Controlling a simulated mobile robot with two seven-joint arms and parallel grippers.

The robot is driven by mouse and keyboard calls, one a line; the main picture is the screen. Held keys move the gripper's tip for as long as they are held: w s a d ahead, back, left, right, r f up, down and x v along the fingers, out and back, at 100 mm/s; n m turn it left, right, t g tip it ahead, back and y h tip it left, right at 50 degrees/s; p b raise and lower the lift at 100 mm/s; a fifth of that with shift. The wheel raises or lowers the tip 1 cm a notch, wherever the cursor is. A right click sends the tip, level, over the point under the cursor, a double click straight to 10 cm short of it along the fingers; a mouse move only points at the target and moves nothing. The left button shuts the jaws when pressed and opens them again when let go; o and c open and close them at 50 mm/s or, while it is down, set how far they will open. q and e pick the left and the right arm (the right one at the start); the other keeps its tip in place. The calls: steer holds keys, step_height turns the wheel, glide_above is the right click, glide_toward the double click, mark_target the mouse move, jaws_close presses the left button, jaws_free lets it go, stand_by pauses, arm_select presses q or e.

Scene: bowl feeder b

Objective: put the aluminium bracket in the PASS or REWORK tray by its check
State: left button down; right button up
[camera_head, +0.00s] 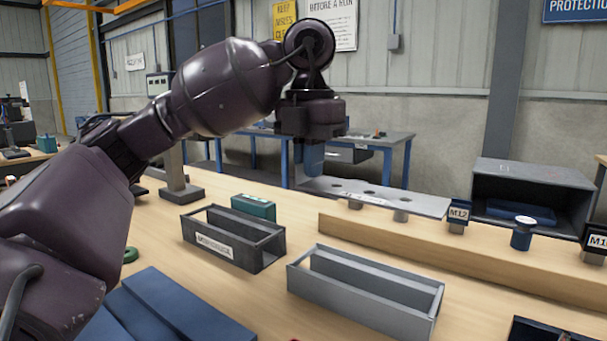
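The aluminium bracket (415,202) is a flat pale plate with several holes and an upturned left end. It lies level at two short posts on a wooden ledge; whether it rests on them is unclear. My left gripper (312,160) points down at its left end, with a blue finger in front of the upturned part. The far finger is hidden, so its grip is unclear. A dark tray (190,232) with a white, unreadable label stands left of centre. A light grey tray (365,290) stands in front of the ledge. Both look empty. My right gripper is out of view.
The wooden ledge (430,250) carries an M12-labelled block (458,215), a blue-topped plug (521,235) and another labelled block (595,243). A dark open box (535,180) stands behind. A green box (253,207) sits behind the dark tray. Blue slabs (165,305) lie at front left.

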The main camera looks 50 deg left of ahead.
arm_select(q)
steer(key=r, duration=0.1)
steer(key=r+p, duration=0.1)
steer(key=r, duration=0.1)
steer(key=r+p, duration=0.1)
steer(key=r, duration=0.1)
steer(key=shift+s+r, duration=0.2)
steer(key=shift+s, duration=0.2)
steer(key=shift+w+r+p, duration=0.15)
steer(key=shift+r+p, duration=0.45)
steer(key=shift+p, duration=0.2)
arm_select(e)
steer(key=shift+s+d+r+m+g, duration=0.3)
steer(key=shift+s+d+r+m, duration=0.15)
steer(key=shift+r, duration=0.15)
arm_select(q)
steer(key=shift+w, duration=0.1)
